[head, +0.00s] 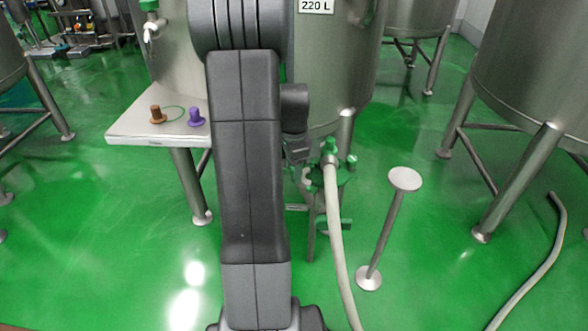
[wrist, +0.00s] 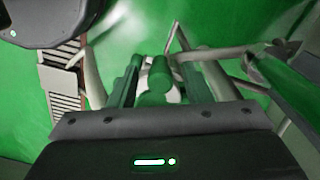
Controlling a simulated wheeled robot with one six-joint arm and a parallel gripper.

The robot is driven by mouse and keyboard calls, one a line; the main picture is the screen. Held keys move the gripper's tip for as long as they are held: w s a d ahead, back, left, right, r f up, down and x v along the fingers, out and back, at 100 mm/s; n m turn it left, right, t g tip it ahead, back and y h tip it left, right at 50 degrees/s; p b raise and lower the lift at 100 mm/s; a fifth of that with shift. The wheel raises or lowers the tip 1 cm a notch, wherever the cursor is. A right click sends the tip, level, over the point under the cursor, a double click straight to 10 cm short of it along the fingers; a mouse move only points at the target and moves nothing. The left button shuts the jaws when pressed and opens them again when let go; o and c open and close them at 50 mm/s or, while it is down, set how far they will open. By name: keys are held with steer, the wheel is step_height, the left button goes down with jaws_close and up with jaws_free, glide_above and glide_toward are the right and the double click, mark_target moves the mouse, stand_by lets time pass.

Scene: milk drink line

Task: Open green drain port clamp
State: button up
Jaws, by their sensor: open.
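The drain port (head: 328,158) is a steel fitting with green parts low on the front of the 220 L tank. A pale hose (head: 340,250) runs down from it. A green clamp part (wrist: 155,88) with a pale round fitting behind it lies between my fingers in the wrist view. My gripper (wrist: 156,85) is open, its fingers on either side of that green part; I cannot tell whether they touch it. In the head view my own arm hides most of the gripper and part of the drain area.
The 220 L tank (head: 335,70) stands behind my arm. A steel shelf (head: 140,120) holds a brown plug (head: 157,115) and a purple plug (head: 196,117). A round-topped steel stand (head: 404,180) is right of the hose. Another tank (head: 530,70) stands at right.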

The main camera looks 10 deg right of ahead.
jaws_close()
steer(key=shift+r, duration=0.1)
steer(key=shift+s+d+r+n+p, duration=0.1)
steer(key=shift+s+d+n+p, duration=0.1)
steer(key=shift+n+p, duration=0.25)
steer(key=shift+s+d+n+p, duration=0.25)
steer(key=shift+s+n+p, duration=0.1)
steer(key=shift+n, duration=0.3)
